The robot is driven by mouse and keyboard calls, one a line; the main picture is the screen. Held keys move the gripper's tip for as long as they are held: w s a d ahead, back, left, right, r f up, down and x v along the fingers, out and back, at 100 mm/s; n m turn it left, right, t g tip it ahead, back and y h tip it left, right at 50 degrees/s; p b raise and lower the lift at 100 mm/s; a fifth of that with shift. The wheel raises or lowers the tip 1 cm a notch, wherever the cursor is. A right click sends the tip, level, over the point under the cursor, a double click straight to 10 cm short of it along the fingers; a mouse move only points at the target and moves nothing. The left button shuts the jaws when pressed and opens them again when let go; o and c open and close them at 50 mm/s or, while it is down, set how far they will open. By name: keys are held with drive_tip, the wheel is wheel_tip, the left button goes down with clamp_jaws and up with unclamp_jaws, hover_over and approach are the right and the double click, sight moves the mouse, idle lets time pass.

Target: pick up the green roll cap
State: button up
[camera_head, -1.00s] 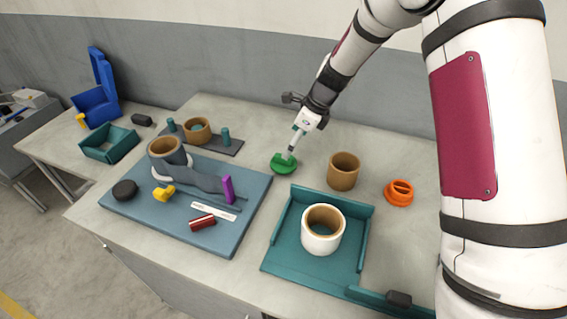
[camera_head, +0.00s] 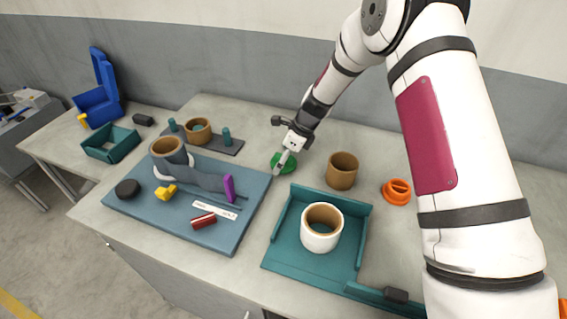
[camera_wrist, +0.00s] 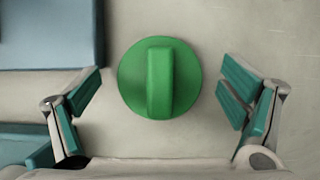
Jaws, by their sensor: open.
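The green roll cap (camera_head: 289,162) lies on the table between the blue board and the brown cardboard ring. In the wrist view the cap (camera_wrist: 160,79) is a round green disc with a raised upright grip bar across its middle. My gripper (camera_head: 281,170) is over the cap and covers part of it in the head view. In the wrist view my gripper (camera_wrist: 166,95) is open, with one teal-padded finger on each side of the cap and a clear gap to both. The fingers do not touch the cap.
A blue board (camera_head: 145,208) with a mounted roll stands left of the cap. A teal tray (camera_head: 285,262) holding a white roll (camera_head: 321,241) is in front. A brown ring (camera_head: 341,172) and an orange cap (camera_head: 396,191) lie to the right. Bare table shows around the cap.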

drive_tip(key=c, duration=1.2)
